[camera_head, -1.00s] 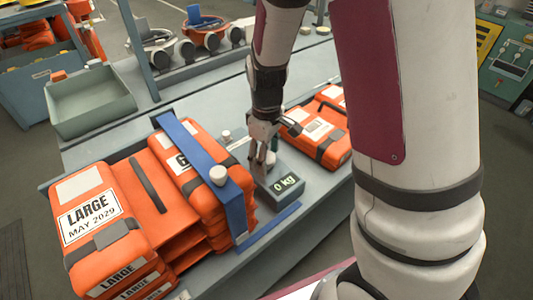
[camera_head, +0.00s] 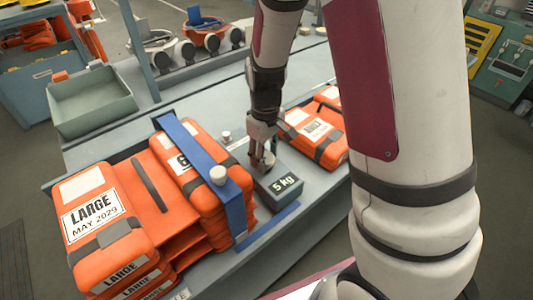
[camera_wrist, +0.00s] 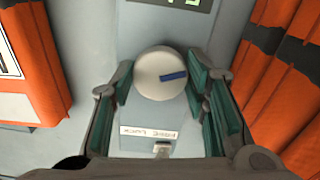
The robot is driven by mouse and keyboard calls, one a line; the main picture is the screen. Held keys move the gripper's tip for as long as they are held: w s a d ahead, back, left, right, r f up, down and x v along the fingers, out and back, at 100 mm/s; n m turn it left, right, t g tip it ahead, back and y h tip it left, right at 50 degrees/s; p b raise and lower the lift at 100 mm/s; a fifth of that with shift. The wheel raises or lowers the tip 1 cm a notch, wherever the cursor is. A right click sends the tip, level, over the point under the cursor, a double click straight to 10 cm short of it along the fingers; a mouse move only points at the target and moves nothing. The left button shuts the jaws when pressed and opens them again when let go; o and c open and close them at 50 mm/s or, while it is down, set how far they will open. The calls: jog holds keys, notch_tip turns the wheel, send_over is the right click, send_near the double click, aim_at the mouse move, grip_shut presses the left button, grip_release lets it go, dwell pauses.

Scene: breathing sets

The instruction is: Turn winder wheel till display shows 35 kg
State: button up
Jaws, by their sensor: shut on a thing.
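The winder wheel is a round pale knob (camera_wrist: 160,74) with a blue mark pointing right in the wrist view. My gripper (camera_wrist: 165,82) is around it, with green-padded fingers on its left and right sides. In the head view my gripper (camera_head: 262,160) reaches down onto the grey winder box, and the wheel is hidden behind the fingers. The display (camera_head: 284,184) on the box's front reads 5 kg. Part of the display (camera_wrist: 182,3) shows at the top edge of the wrist view, cut off. A labelled plate (camera_wrist: 150,134) lies below the wheel there.
A stack of orange bags (camera_head: 110,225) marked LARGE stands left of the box. More orange packs (camera_head: 318,132) lie close on the right. A grey-green tray (camera_head: 92,112) stands behind.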

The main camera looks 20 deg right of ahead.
aim_at(265, 158)
jog(key=m+p, duration=0.1)
jog(key=m, duration=0.3)
jog(key=shift+r+m, duration=0.1)
jog(key=shift+m, duration=0.2)
jog(key=shift+m+p, duration=0.8)
jog(key=shift+m, duration=1.1)
jog(key=o, duration=1.1)
jog(key=shift+o, duration=0.2)
notch_tip(265, 158, up, 12)
